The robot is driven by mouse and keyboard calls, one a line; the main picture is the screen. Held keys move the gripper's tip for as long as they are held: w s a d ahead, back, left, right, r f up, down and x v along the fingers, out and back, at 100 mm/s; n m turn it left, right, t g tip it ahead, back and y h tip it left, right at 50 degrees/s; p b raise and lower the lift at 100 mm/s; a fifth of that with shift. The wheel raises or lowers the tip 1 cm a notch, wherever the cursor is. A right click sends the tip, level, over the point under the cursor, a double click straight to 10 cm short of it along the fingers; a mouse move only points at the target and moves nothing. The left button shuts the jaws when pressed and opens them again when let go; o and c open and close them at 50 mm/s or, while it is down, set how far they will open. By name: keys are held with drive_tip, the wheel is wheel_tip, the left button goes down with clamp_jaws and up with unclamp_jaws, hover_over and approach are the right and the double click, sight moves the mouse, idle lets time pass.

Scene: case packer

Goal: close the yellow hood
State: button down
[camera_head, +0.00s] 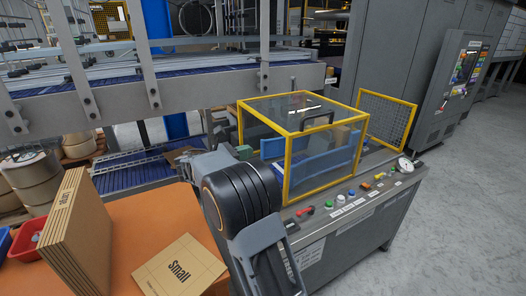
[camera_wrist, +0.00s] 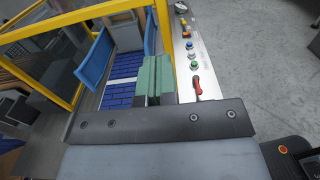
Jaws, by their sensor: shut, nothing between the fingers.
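The yellow hood (camera_head: 288,150) is a clear box with a yellow frame and a black handle (camera_head: 317,119) on top. In the head view it stands upright over the machine bed, its lower front edge at or close to the deck; I cannot tell whether it is fully seated. Its yellow bars also show in the wrist view (camera_wrist: 166,42). My gripper (camera_wrist: 152,66) is shut and empty, its green fingers beside the hood's frame; contact cannot be told.
A control panel (camera_head: 345,211) with buttons and a red handle (camera_head: 305,211) runs along the front. Blue guides (camera_head: 330,152) stand inside the hood. A yellow-framed mesh panel (camera_head: 386,121) stands at right. The floor at right is clear.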

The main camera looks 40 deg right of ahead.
approach(297, 133)
drive_tip(key=d+f, duration=0.3)
drive_tip(key=d, duration=0.1)
drive_tip(key=shift+w+r, duration=0.15)
drive_tip(key=shift+r, duration=0.1)
idle(0.3)
